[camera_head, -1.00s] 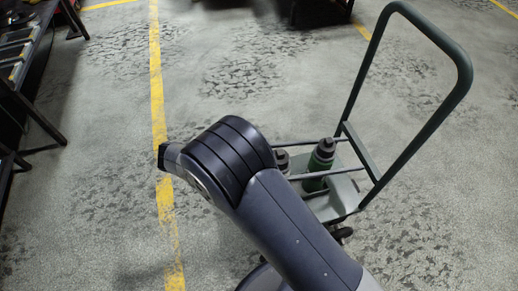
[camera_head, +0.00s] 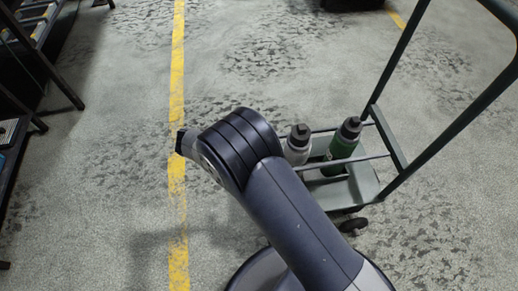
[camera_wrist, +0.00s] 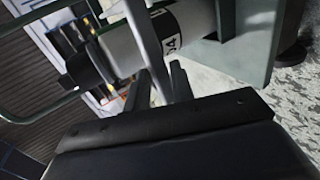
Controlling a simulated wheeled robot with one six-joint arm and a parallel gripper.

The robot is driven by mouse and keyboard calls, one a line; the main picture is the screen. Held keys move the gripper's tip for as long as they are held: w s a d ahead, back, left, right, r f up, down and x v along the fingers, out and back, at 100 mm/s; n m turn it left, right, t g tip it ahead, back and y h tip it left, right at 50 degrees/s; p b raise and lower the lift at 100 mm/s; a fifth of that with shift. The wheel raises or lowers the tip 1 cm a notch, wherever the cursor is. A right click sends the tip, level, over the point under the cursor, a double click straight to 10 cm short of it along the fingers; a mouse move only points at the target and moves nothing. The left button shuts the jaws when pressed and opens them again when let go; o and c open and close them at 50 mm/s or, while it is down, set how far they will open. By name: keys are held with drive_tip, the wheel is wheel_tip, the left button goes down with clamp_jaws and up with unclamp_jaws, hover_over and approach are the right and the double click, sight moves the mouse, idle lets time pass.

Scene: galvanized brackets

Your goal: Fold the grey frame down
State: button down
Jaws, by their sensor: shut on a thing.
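A small trolley holds a green bottle (camera_head: 343,138) and a grey-white bottle (camera_head: 298,145) on its grey-green deck (camera_head: 362,184). Thin rails (camera_head: 344,162) run by the bottles and pass behind my arm. My gripper is hidden behind my arm in the head view. In the wrist view my gripper (camera_wrist: 160,88) is shut on a pale grey bar (camera_wrist: 146,40), which looks like part of the frame. A bottle with a white label (camera_wrist: 178,28) is right behind the bar.
A dark rack or bench (camera_head: 45,50) stands at the left. A yellow floor line (camera_head: 178,80) runs down the floor left of my arm. The trolley has a dark wheel (camera_head: 353,224) at its near side. The floor between bench and trolley is clear.

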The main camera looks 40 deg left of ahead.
drive_tip(key=shift+d+f, duration=0.25)
drive_tip(key=shift+f, duration=0.8)
drive_tip(key=c, duration=1.3)
unclamp_jaws()
drive_tip(key=shift+c, duration=0.2)
drive_tip(key=shift+a, duration=0.1)
drive_tip(key=p+v, duration=0.3)
drive_tip(key=v, duration=0.8)
drive_tip(key=shift+w+r, duration=0.2)
drive_tip(key=shift+r, duration=0.05)
drive_tip(key=b+x, duration=0.2)
drive_tip(key=x, duration=0.6)
drive_tip(key=shift+w+f, duration=0.15)
drive_tip(key=shift+f, duration=0.05)
